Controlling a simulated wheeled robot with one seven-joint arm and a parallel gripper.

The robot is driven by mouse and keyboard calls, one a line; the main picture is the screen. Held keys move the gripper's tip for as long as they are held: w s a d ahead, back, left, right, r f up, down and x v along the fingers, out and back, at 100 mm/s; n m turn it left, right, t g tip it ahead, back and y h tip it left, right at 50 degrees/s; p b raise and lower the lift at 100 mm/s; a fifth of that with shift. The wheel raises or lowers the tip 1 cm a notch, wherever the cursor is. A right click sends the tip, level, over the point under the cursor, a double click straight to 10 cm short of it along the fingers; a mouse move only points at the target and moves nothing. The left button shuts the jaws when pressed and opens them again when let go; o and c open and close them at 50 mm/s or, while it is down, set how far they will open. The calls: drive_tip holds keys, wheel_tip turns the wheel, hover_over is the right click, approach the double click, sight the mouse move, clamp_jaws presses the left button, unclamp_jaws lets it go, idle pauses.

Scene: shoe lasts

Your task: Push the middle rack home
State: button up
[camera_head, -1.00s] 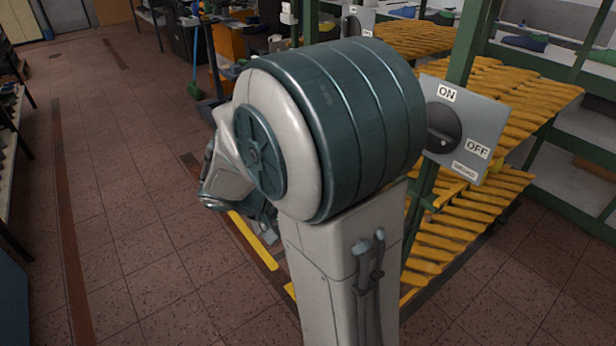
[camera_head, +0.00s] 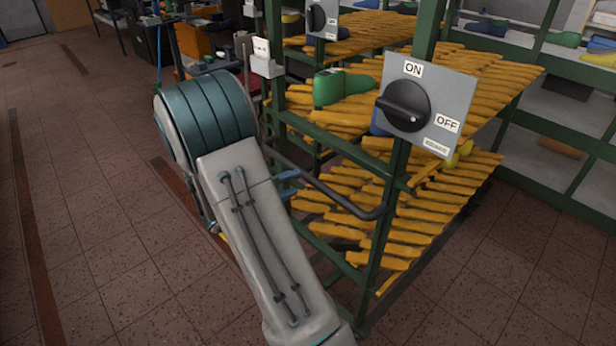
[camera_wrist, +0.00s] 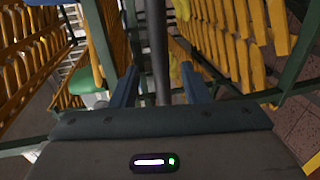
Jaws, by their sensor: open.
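A green-framed rack (camera_head: 372,258) with yellow slatted shelves (camera_head: 478,88) stands at right of centre in the head view. Which rack is the middle one I cannot tell for sure. A dark bent handle bar (camera_head: 328,190) crosses this rack's near end. My gripper (camera_head: 287,178) is at the bar's left part, mostly hidden behind my arm. In the wrist view, my gripper (camera_wrist: 161,88) is open, with the dark bar (camera_wrist: 157,40) between its two fingers. Contact with the bar cannot be made out.
A switch panel (camera_head: 440,95) marked ON and OFF is on the near post. Another panel (camera_head: 322,18) and more slatted shelving (camera_head: 365,35) stand behind. A green shoe last (camera_head: 342,88) lies on the slats. Tiled floor (camera_head: 95,200) at left is clear.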

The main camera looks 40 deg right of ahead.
sight(304, 179)
drive_tip(key=x, duration=0.6)
drive_tip(key=shift+d, duration=0.3)
drive_tip(key=shift+f, duration=0.1)
clamp_jaws()
